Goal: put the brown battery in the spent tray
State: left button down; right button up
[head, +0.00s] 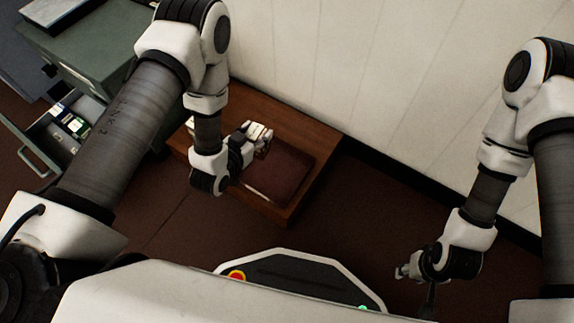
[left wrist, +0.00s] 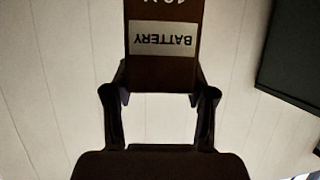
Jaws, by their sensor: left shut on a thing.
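A brown battery (left wrist: 163,60) with a pale label reading BATTERY, upside down, is between the fingers of my left gripper in the left wrist view. My left gripper (left wrist: 160,98) is shut on it. In the head view my left gripper (head: 258,136) is over the low wooden table; the battery is hard to make out there. A dark reddish-brown flat piece (head: 277,172) lies on the table below and beside that gripper; I cannot tell if it is the spent tray. My right gripper (head: 404,271) is low at the right, away from the table, its fingers too small to judge.
The wooden table (head: 314,150) stands against a pale panelled wall (head: 330,55). A green cabinet (head: 105,45) stands at the upper left. An open drawer (head: 45,160) with small items is below it. Dark floor (head: 345,220) is clear right of the table.

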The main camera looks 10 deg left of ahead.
pick_arm(q)
jog(key=s+a+f+m+h, duration=0.1)
jog(key=s+f, duration=0.3)
jog(key=s, duration=0.3)
jog(key=s+a+f+h, duration=0.1)
jog(key=s+f, duration=0.2)
jog(key=s, duration=0.3)
jog(key=b+x, duration=0.2)
jog(key=x, duration=0.3)
jog(key=b+x, duration=0.3)
jog(key=x, duration=0.3)
jog(key=b+x, duration=0.3)
jog(key=x, duration=0.2)
jog(key=shift+w+d+f, duration=0.1)
jog(key=shift+w+d, duration=0.05)
jog(key=shift+d, duration=0.2)
jog(key=shift+c, duration=1.9)
grip_release()
